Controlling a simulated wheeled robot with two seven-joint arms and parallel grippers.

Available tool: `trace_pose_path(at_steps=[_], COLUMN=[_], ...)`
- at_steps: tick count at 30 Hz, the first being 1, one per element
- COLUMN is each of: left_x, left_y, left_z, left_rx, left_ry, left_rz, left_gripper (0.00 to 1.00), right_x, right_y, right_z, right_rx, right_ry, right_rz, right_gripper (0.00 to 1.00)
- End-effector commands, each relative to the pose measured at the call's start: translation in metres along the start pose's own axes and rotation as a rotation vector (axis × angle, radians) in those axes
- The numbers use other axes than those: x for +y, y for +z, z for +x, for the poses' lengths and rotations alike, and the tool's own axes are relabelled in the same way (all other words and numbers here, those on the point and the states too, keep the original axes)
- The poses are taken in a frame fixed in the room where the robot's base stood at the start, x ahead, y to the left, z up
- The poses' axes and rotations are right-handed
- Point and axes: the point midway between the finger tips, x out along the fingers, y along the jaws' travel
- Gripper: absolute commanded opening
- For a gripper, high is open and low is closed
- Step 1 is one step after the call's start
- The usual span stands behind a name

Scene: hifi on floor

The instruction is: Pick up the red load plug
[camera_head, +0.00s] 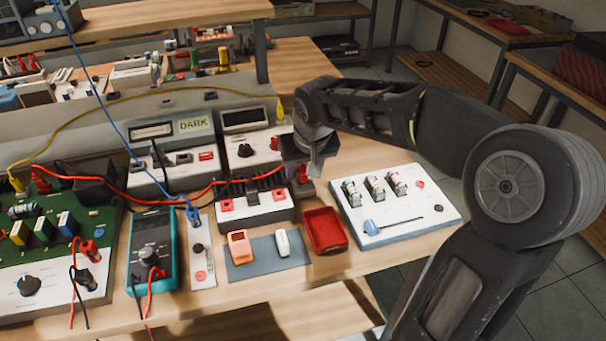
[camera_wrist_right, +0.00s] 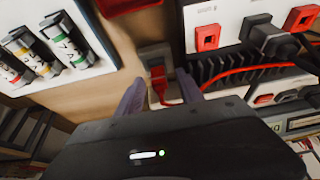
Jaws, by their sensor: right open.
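The red plug (camera_wrist_right: 158,80) sits at a small grey block on the wooden bench in the right wrist view, with a red lead running from it. In the head view a red piece (camera_head: 303,173) shows just below my right gripper (camera_head: 303,158), mostly hidden by it. My right gripper's two fingers also show in the wrist view (camera_wrist_right: 160,92), open, one on each side of the plug. I cannot tell whether they touch it. My left gripper is not in view.
A red tray (camera_head: 325,230) and a white board with several cylindrical parts (camera_head: 395,205) stand nearby. A white-fronted unit with black fins (camera_head: 255,205) is close to the gripper. Red, yellow and blue leads cross the bench at left, near a teal meter (camera_head: 153,255).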

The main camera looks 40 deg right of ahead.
Motion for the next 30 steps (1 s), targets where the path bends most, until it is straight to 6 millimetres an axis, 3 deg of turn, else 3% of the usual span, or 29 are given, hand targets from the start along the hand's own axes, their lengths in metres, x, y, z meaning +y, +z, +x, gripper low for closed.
trace_pose_path(at_steps=[13,30], left_x=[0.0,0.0], left_y=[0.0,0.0], left_z=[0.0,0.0], left_rx=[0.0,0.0], left_ry=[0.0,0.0], left_rz=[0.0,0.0], left_gripper=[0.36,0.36], right_x=[0.0001,0.0001], right_y=[-0.0002,-0.0002], right_z=[-0.0006,-0.0006], right_rx=[0.001,0.001], right_ry=[0.0,0.0], right_rz=[0.0,0.0], right_gripper=[0.45,0.0])
